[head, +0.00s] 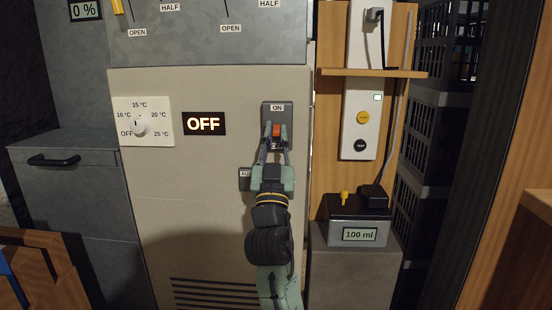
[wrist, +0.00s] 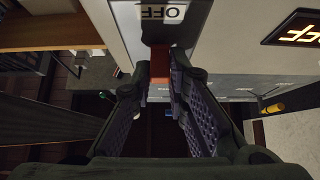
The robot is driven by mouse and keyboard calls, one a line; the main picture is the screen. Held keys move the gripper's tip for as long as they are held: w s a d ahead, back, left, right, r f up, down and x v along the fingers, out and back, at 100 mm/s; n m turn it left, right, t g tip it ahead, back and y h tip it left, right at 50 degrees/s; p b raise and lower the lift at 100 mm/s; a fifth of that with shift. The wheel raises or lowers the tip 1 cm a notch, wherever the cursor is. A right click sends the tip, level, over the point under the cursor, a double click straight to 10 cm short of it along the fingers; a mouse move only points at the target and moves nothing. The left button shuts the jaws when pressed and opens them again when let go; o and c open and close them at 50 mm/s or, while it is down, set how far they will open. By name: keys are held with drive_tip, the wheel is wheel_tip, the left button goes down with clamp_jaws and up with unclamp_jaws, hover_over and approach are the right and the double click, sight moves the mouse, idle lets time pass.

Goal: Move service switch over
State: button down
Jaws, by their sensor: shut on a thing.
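The service switch (head: 277,109) is a grey plate on the cream cabinet front, with an ON label at its top. Its red lever (head: 277,129) shows just above my gripper (head: 277,146). In the wrist view the red lever (wrist: 160,64) stands between the fingertips of my gripper (wrist: 163,80), which is shut on it. An OFF label (wrist: 162,13) appears upside down beyond the lever in that view. My gripper hides the lower part of the switch in the head view, and I cannot tell the lever's exact tilt.
A lit display (head: 204,124) left of the switch reads OFF. A temperature dial (head: 140,127) is further left. To the right are a white panel with buttons (head: 361,120) and a box reading 100 ml (head: 358,217).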

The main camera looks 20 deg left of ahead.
drive_tip(key=shift+f+t+b, duration=0.15)
drive_tip(key=shift+t+b, duration=0.35)
drive_tip(key=shift+b, duration=0.6)
drive_tip(key=c, duration=1.6)
unclamp_jaws()
drive_tip(key=shift+o, duration=0.2)
wheel_tip(320, 180, up, 10)
drive_tip(key=shift+r, duration=0.1)
